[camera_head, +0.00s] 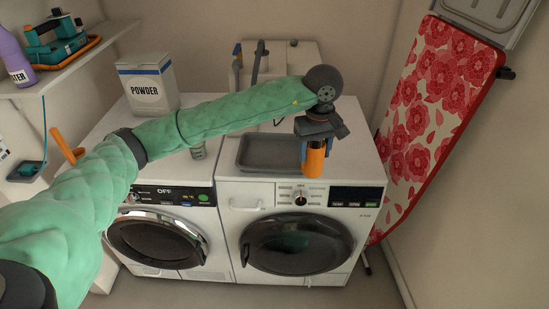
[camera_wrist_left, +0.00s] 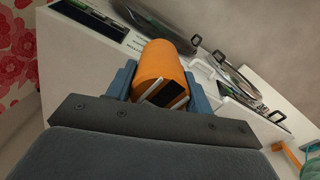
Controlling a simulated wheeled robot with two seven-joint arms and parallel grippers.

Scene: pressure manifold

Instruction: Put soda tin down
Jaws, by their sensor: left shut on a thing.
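The soda tin (camera_head: 314,160) is an orange cylinder, upright or nearly so, at the front of the right washing machine's white top, right of the grey tray. My left gripper (camera_head: 309,145) comes down on it from above and is shut on it. The left wrist view shows the orange tin (camera_wrist_left: 163,68) between the two blue fingers of my left gripper (camera_wrist_left: 160,85). I cannot tell whether the tin's bottom touches the machine top. My right gripper is not in view.
A grey tray (camera_head: 265,165) lies on the right machine (camera_head: 350,170). A powder box (camera_head: 148,82) stands on the left machine, and a small glass-like cup (camera_head: 198,151) is near the tray. A floral ironing board (camera_head: 435,105) leans at the right.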

